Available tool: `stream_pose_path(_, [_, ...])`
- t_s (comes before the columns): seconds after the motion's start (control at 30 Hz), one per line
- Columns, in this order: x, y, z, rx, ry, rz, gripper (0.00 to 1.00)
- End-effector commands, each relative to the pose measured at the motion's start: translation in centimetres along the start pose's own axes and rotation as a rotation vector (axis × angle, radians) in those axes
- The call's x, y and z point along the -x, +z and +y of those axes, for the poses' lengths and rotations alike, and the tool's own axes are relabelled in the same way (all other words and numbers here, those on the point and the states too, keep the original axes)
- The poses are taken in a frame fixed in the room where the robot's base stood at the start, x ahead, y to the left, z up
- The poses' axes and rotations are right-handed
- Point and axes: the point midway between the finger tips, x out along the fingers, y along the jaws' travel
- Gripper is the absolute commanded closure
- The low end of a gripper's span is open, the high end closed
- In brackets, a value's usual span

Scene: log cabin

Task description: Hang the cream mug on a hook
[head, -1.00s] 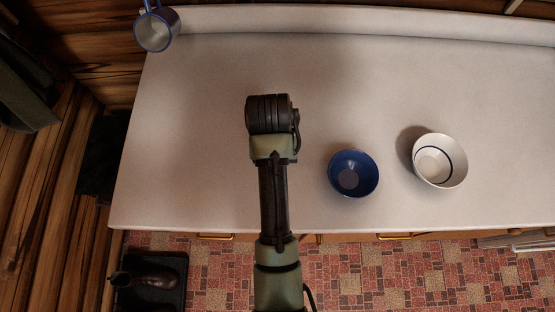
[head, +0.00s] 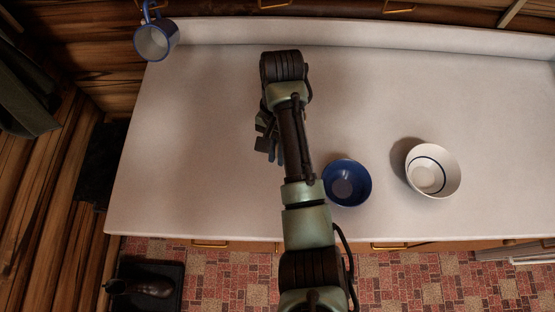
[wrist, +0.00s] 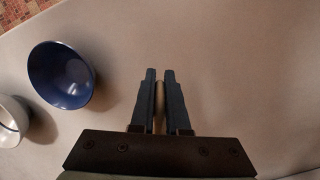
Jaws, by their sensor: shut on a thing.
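My gripper (head: 268,140) is over the counter, left of the blue bowl and partly hidden by my arm in the head view. In the wrist view its two fingers (wrist: 160,100) are closed on a narrow cream-tan strip (wrist: 159,98), which fits the cream mug. The rest of the mug is hidden in both views. Brass hooks (head: 272,4) and (head: 400,7) show on the log wall at the top edge of the head view. A grey-blue mug (head: 156,40) hangs at the upper left, by the left-hand hook.
A blue bowl (head: 347,183) and a white bowl with a dark ring (head: 432,172) stand on the pale counter (head: 190,150), right of my arm. The blue bowl also shows in the wrist view (wrist: 62,75). A raised ledge (head: 350,32) runs along the back. The counter's left part is clear.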

Motion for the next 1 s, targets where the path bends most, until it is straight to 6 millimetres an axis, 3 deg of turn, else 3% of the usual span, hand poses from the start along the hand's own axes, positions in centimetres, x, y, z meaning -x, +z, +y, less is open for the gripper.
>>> stream_pose_path(0.47, [3.3,-3.2,-1.6,-0.343,-0.098,-0.188,1.0])
stream_pose_path(1.0, [8.6,-7.2,-3.5,-0.897,-0.419,-0.477,1.0])
